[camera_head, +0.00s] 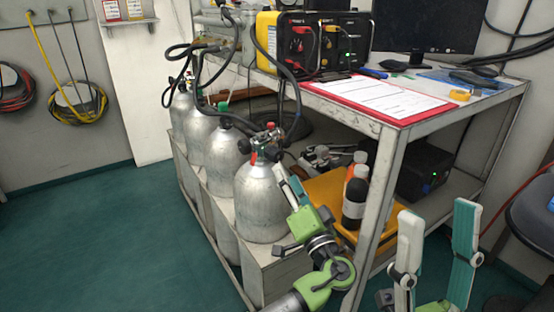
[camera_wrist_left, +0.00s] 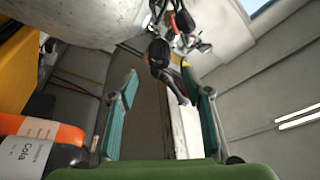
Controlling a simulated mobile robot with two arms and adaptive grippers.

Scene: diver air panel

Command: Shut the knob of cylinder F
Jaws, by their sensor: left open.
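Several silver cylinders stand in a row in the head view; I can read no letter on them. The nearest cylinder (camera_head: 262,205) has a valve (camera_head: 268,143) with red and black parts on top. My left gripper (camera_head: 300,190) is beside this cylinder's right side, below the valve, with a finger pointing up at it. In the left wrist view the gripper (camera_wrist_left: 160,80) is open and empty, with the dark valve and hose parts (camera_wrist_left: 160,52) beyond the fingertips. The cylinder's body (camera_wrist_left: 85,20) fills the upper left there. My right gripper (camera_head: 439,212) is open and empty at lower right.
A metal table (camera_head: 385,150) with a red clipboard (camera_head: 380,98) and yellow panel box (camera_head: 312,45) overhangs on the right. Bottles (camera_head: 354,200) and a yellow case (camera_head: 325,190) are close to my left gripper. Black hoses (camera_head: 288,80) hang above. Floor at left is clear.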

